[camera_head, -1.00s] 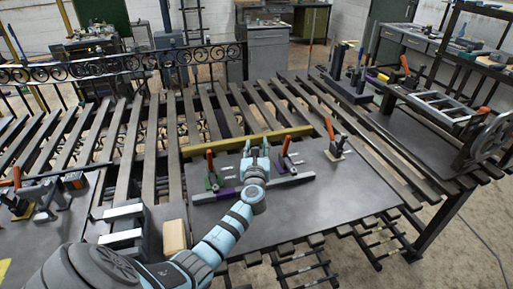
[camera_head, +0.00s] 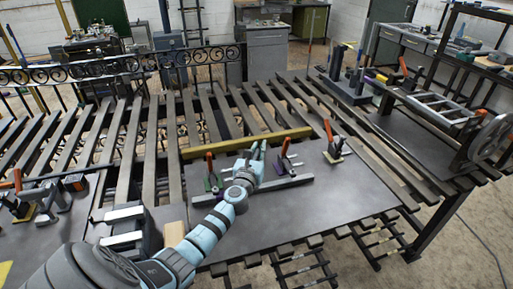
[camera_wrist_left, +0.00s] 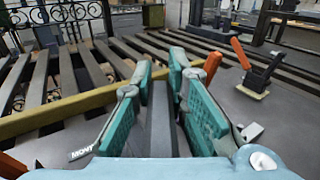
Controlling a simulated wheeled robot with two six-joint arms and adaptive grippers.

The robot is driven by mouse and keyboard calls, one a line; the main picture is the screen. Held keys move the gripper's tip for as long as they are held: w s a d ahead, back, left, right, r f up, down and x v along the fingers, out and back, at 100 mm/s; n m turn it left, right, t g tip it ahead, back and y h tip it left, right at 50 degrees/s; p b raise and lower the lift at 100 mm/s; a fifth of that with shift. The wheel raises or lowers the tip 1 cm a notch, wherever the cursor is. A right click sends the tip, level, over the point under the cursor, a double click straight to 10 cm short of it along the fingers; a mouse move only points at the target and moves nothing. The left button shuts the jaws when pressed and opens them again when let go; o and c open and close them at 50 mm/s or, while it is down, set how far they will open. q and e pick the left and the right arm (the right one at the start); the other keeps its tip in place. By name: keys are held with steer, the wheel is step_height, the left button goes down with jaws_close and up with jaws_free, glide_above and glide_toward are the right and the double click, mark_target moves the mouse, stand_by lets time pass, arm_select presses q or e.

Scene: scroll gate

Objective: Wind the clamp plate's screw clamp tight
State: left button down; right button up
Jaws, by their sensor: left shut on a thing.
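The clamp plate (camera_head: 330,205) is a flat grey sheet on the slatted bench. My left gripper (camera_head: 257,155) reaches over it from the left, between two red-handled clamps, the left one (camera_head: 211,172) and the right one (camera_head: 285,157). In the left wrist view the pads of my left gripper (camera_wrist_left: 158,75) stand on both sides of a grey part (camera_wrist_left: 160,125). I take it for part of the screw clamp, but the fingers hide most of it, so its tightness cannot be told. My right gripper is not in view.
A grey bar (camera_head: 290,184) lies across the plate near the gripper. A yellow beam (camera_head: 285,134) runs behind. Another red-handled clamp (camera_head: 333,148) stands at the right and shows in the left wrist view (camera_wrist_left: 260,75). The plate's front right is clear.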

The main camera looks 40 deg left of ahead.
arm_select(q)
steer(key=m+h, duration=0.1)
steer(key=h, duration=0.1)
steer(key=shift+w+d+m+t+h, duration=0.1)
steer(key=shift+d+m+t+h, duration=0.1)
steer(key=shift+m+t+h, duration=0.15)
steer(key=shift+d+f+m+t+h+b, duration=0.15)
steer(key=shift+m+t+h+b, duration=0.1)
steer(key=shift+m+h+b, duration=0.4)
steer(key=shift+s+d+m+g+h+b, duration=0.1)
steer(key=shift+d+m+g+h+b, duration=0.5)
steer(key=shift+m+h+b, duration=1.45)
steer(key=shift+s+d+m+g+h+b, duration=0.15)
steer(key=shift+d+m+g+h+b, duration=0.55)
steer(key=shift+h+b, duration=2.15)
steer(key=shift+s+d+m+g+h+b, duration=0.15)
steer(key=shift+m+g+h+b, duration=0.55)
steer(key=shift+m+h+b, duration=1.6)
steer(key=shift+n, duration=0.25)
steer(key=c, duration=1.6)
jaws_free()
steer(key=shift+d, duration=0.1)
steer(key=shift+o, duration=0.2)
steer(key=shift+r, duration=0.2)
step_height(320, 180, up, 10)
